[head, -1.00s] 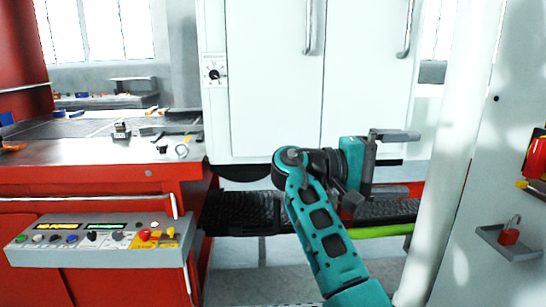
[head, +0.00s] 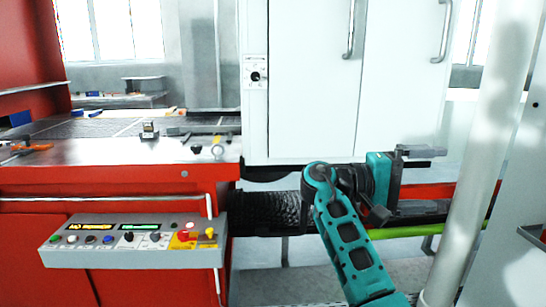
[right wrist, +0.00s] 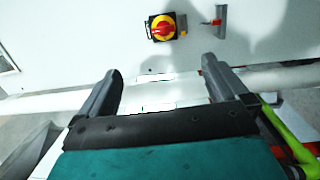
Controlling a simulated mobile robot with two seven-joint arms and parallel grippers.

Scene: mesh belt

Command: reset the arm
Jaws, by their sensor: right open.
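My right arm reaches up from the bottom of the head view, teal with dark joints. My right gripper (head: 424,152) is at its end, in front of the white cabinet and pointing right. In the right wrist view my right gripper (right wrist: 160,82) shows two dark fingers spread wide apart with nothing between them. My left gripper is not in view.
A dark mesh belt (head: 266,210) runs below the white cabinet (head: 310,90). A control panel (head: 130,243) is on the red bench at left. A white post (head: 478,165) stands right of the gripper. The wrist view shows a red-yellow switch (right wrist: 162,27).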

